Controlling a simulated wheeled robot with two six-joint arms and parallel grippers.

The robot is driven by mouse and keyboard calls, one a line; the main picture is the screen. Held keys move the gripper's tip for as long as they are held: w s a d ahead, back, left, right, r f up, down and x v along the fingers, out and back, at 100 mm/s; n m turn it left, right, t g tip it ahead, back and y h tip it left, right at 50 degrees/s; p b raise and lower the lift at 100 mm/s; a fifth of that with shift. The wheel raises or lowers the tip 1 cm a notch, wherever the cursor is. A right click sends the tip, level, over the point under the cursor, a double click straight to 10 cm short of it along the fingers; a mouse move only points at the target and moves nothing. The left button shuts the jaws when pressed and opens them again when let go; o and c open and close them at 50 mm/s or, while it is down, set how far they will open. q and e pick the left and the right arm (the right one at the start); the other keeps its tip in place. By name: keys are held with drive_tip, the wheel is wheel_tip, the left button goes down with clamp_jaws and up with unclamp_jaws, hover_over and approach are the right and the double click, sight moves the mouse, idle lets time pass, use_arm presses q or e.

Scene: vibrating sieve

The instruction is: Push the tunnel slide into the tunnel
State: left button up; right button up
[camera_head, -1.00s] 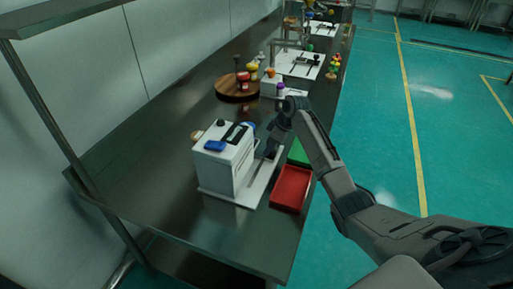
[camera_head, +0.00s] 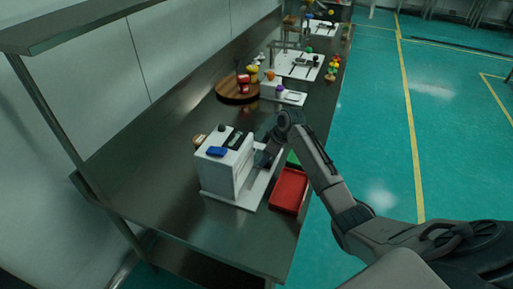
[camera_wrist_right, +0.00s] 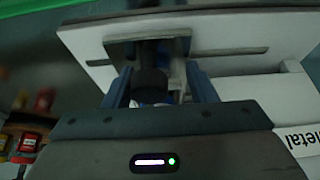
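The tunnel appears to be the upright white box (camera_head: 220,175) on a white base plate (camera_head: 262,190), with a blue piece and a black label on top. My right gripper (camera_head: 264,158) is low at the box's right side, partly hiding it. In the right wrist view its two blue fingers (camera_wrist_right: 160,92) stand apart on either side of a dark round knob (camera_wrist_right: 150,84). A white panel with a grey bar (camera_wrist_right: 190,47) lies beyond, perhaps the slide. I cannot tell whether the fingers touch the knob. My left gripper is out of view.
A red tray (camera_head: 290,189) sits right of the box at the table edge, with a green tray (camera_head: 293,158) behind it, partly hidden by my arm. A round wooden board (camera_head: 233,96) with small items stands farther back.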

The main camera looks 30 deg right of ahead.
drive_tip(key=shift+s+a+p, duration=1.55)
drive_tip(key=shift+a+p, duration=0.25)
drive_tip(key=shift+p, duration=0.1)
drive_tip(key=shift+s+a+p, duration=1.45)
drive_tip(key=shift+a+p, duration=0.2)
drive_tip(key=o, duration=1.1)
drive_tip(key=p+v, duration=0.9)
drive_tip(key=p, duration=0.1)
